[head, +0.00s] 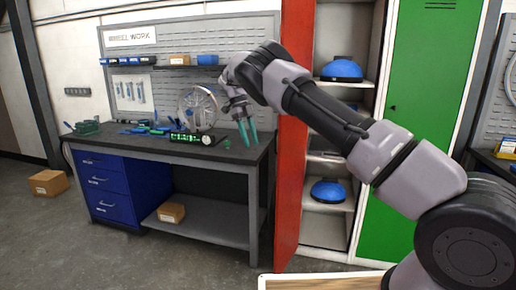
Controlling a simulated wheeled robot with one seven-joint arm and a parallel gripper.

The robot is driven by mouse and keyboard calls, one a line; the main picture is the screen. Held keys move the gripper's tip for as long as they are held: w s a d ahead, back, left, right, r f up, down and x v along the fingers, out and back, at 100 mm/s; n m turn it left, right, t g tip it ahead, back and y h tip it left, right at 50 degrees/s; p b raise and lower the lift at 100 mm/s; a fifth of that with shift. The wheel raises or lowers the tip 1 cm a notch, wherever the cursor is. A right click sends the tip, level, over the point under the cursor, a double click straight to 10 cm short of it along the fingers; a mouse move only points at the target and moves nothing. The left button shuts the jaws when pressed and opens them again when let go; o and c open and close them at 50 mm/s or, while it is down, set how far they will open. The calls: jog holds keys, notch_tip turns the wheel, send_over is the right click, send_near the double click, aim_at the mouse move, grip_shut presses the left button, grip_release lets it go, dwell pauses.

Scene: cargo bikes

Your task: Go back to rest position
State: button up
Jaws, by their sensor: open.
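My gripper (247,131) has teal fingers that point down, and it appears open and empty. In the head view it shows in front of the right part of the dark workbench top (180,145), near a green and white item (193,138). I cannot tell how far it is from the bench. My arm comes in from the lower right, is bent at the elbow and reaches up and to the left. It covers part of the open locker behind it.
A red locker door (294,130) stands open just right of my gripper. The locker shelves hold blue helmets (341,70). A green door (428,100) is on the right. A wooden-edged surface (320,280) is low in front.

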jog(key=s+d+r+n+t+y, duration=0.1)
jog(key=d+r+n+y, duration=0.3)
jog(key=d+r, duration=0.95)
jog(key=s+d+r+n+t+y, duration=0.2)
jog(key=s+d+r+n, duration=0.3)
jog(key=s+d+r, duration=0.3)
jog(key=s+d+r+n+t, duration=0.2)
jog(key=s+d+n, duration=0.15)
jog(key=s, duration=0.35)
jog(key=s+d+r+n+t, duration=0.15)
jog(key=s+n, duration=0.25)
jog(key=s, duration=0.4)
jog(key=s+f+n+t, duration=0.2)
jog(key=s, duration=0.4)
jog(key=s+d+f+n+t, duration=0.1)
jog(key=s+n, duration=0.2)
jog(key=s, duration=0.2)
jog(key=shift+s+f+n+t+h, duration=0.3)
jog(key=shift+s+f+n+t, duration=0.05)
